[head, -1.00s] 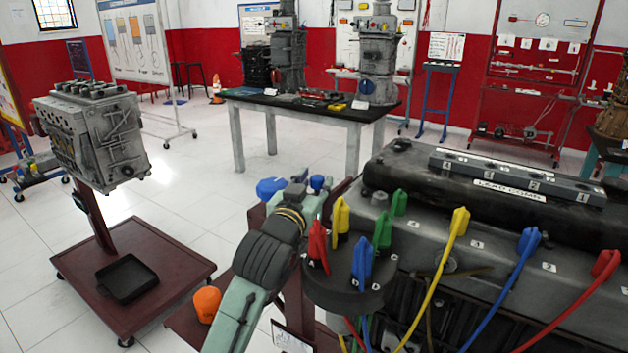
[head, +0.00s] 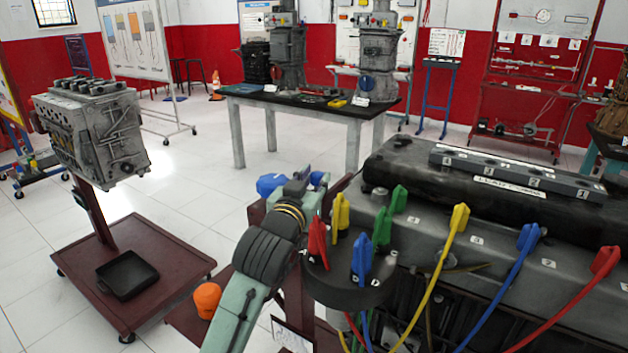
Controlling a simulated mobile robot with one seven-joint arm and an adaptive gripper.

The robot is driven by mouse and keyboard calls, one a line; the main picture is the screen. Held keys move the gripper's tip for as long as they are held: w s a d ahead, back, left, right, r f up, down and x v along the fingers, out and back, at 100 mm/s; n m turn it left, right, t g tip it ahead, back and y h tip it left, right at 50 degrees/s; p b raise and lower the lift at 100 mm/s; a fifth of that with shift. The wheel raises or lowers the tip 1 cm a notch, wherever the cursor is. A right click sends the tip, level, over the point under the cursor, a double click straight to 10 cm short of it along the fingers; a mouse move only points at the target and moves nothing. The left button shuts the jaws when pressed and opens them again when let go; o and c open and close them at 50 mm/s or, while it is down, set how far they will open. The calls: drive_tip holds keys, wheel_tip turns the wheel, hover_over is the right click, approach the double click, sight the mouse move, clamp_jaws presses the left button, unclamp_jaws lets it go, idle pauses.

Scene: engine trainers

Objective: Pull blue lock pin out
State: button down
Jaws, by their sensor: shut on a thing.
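A rounded blue part (head: 271,185), which looks like the blue lock pin, shows just left of the end of my arm in the head view. It is partly covered by the arm and sits near the dark red stand of the engine. My gripper (head: 300,179) is at this spot, beyond the dark wrist with yellow rings, and is shut on the pin. The fingertips and their contact are mostly hidden. A second small blue part shows just right of the gripper; I cannot tell what it belongs to.
The engine (head: 460,215) fills the right side, with its distributor cap (head: 345,292) and coloured leads close to my arm. An orange part (head: 207,300) is below left. Another engine on a stand (head: 95,130) is at left, a table (head: 240,90) behind. Floor between is clear.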

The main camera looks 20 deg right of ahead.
drive_tip(key=shift+r+p, duration=0.9)
drive_tip(key=shift+r, duration=1.35)
drive_tip(key=c, duration=1.6)
unclamp_jaws()
drive_tip(key=shift+r, duration=0.1)
drive_tip(key=v, duration=0.7)
drive_tip(key=shift+s+a, duration=0.15)
drive_tip(key=shift+s, duration=0.05)
